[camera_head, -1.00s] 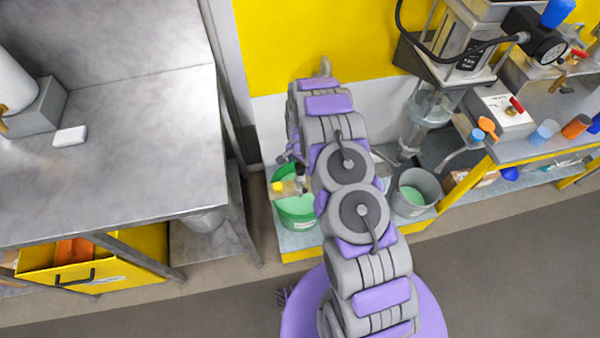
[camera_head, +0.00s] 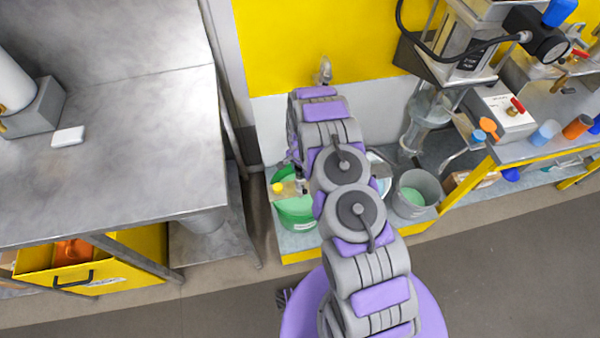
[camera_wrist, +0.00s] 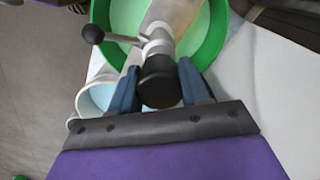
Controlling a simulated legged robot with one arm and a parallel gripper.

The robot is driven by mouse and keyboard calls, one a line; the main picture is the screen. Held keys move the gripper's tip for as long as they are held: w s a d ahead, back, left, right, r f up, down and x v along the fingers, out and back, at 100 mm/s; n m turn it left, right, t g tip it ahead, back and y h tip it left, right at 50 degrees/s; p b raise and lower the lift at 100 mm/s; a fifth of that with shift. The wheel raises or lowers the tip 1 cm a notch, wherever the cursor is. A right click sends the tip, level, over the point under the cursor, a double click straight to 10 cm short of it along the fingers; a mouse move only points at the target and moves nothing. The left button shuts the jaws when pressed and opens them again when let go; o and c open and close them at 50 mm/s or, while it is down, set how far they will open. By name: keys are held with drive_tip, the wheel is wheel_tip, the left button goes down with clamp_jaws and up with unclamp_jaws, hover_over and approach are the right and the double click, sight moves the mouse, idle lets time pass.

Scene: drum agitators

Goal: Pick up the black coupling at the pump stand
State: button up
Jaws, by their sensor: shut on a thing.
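The black coupling (camera_wrist: 160,82) is in the middle of the wrist view, a dark cylinder on the end of a pale metal pipe with a side lever (camera_wrist: 93,34). My gripper (camera_wrist: 158,92) is shut on it, with one blue-grey finger on each side. The coupling still lines up with the pipe, and I cannot tell whether it is free of it. The pipe passes over a green bucket (camera_wrist: 216,28). In the head view my arm hides the gripper's hold.
The green bucket (camera_head: 296,212) and a grey bucket (camera_head: 416,190) stand on the low yellow-edged stand, with pump equipment (camera_head: 470,50) above right. A metal table (camera_head: 110,130) is at left. The grey floor in front is open.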

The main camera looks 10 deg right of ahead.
drive_tip(key=c, duration=0.4)
drive_tip(key=shift+c, duration=0.2)
wheel_tip(320, 180, up, 10)
drive_tip(key=shift+r+p, duration=0.1)
drive_tip(key=shift+p, duration=0.8)
